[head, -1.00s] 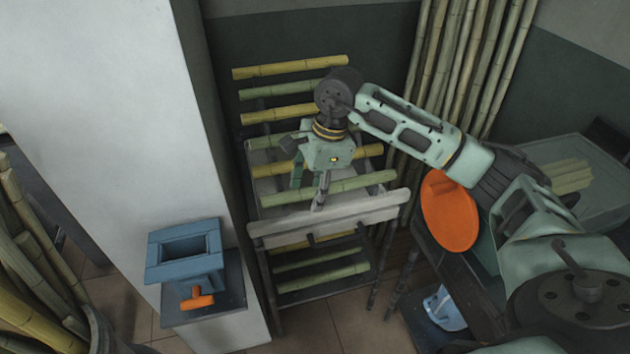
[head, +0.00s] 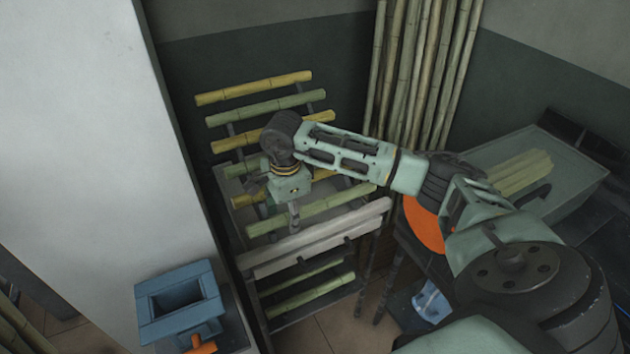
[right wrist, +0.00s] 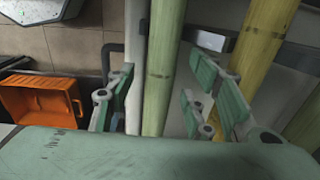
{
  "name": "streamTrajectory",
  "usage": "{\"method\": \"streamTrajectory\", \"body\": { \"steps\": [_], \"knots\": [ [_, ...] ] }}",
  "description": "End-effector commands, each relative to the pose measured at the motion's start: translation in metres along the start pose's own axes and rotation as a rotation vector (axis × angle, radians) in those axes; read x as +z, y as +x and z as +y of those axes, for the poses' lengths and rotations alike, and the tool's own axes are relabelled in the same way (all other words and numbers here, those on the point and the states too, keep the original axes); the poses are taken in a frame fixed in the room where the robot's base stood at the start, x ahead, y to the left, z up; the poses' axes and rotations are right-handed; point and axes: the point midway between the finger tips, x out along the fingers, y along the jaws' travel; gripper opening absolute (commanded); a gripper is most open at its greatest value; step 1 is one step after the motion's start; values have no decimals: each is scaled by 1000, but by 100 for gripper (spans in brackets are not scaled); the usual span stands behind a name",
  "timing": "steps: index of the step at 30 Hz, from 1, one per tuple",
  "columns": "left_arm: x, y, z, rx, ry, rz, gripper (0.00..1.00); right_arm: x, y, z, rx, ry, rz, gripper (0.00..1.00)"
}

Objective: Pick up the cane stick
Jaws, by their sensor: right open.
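A green cane stick (head: 335,207) lies across the front of the rack, just behind its pale front rail. My right gripper (head: 283,212) is over this stick, left of its middle, pointing down. In the right wrist view, the green cane stick (right wrist: 162,60) runs between the spread fingers of the right gripper (right wrist: 162,95). The gripper is open and the stick is not clamped. How deep the fingertips reach beside the stick I cannot tell. My left gripper is out of view.
The pale rail (head: 330,228) runs close beside the stick. A yellow cane (right wrist: 258,50) lies on its other side. More canes (head: 255,88) rest on the rack's upper rungs. A blue hopper (head: 180,300) stands at front left, and tall canes (head: 420,75) lean behind.

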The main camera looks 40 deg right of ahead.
Motion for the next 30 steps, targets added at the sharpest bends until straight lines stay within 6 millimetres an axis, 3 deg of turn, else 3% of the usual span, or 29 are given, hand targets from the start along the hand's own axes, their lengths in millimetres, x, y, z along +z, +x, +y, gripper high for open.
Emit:
{"method": "streamTrajectory", "body": {
  "steps": [1,5,21,30],
  "knots": [
    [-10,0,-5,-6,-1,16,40,0,0,0,0,0,0,48],
    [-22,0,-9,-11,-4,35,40,0,0,0,0,0,0,48],
    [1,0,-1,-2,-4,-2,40,0,0,0,0,0,0,1],
    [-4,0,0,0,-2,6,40,0,-1,-1,-2,1,0,0]
  ]
}}
